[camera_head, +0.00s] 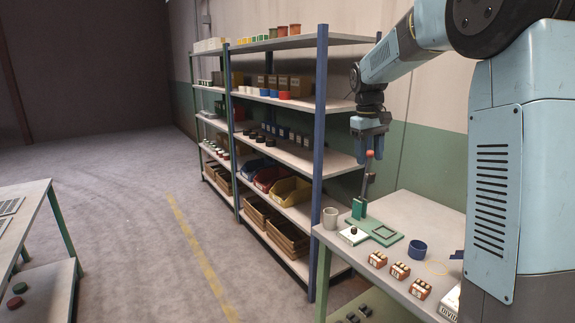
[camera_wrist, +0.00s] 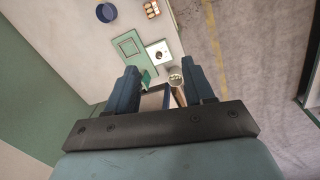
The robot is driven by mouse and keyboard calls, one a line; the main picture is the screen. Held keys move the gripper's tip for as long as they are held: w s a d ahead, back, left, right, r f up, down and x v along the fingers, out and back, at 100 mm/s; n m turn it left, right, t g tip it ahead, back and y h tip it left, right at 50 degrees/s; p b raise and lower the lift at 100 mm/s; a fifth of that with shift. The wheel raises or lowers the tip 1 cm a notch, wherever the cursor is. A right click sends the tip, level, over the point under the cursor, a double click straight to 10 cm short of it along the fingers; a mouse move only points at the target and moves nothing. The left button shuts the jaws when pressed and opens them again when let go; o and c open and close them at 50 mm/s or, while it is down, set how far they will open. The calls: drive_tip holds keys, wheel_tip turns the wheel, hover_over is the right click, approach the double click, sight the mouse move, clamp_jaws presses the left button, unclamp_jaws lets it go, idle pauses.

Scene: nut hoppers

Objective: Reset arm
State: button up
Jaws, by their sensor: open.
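My gripper (camera_head: 370,147) hangs from the arm above the back end of the workbench, fingers pointing down. In the wrist view its two dark blue fingers (camera_wrist: 160,85) stand apart with nothing clearly held between them. A green lever press (camera_head: 359,208) with a red-knobbed lever stands on the bench below, and the knob appears close to the fingertips in the head view; I cannot tell the true gap. A pale cylinder (camera_wrist: 178,88), perhaps the beige cup, shows beyond the fingers in the wrist view, partly hidden by the right finger.
The workbench (camera_head: 408,207) carries a beige cup (camera_head: 330,217), a white block with a black knob (camera_head: 352,235), a green plate (camera_head: 383,231), a blue cup (camera_head: 417,249) and small red-brown boxes (camera_head: 400,271). A tall shelf (camera_head: 322,120) with bins stands beside it.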

drive_tip(key=s+r+m+t, duration=0.2)
drive_tip(key=s+r+t, duration=0.15)
drive_tip(key=s, duration=1.35)
drive_tip(key=s+f+m+t+y, duration=0.1)
drive_tip(key=s+f, duration=0.3)
drive_tip(key=s, duration=1.3)
drive_tip(key=shift+d+f+m+t, duration=0.2)
drive_tip(key=shift+m+t, duration=0.3)
drive_tip(key=shift+t, duration=0.05)
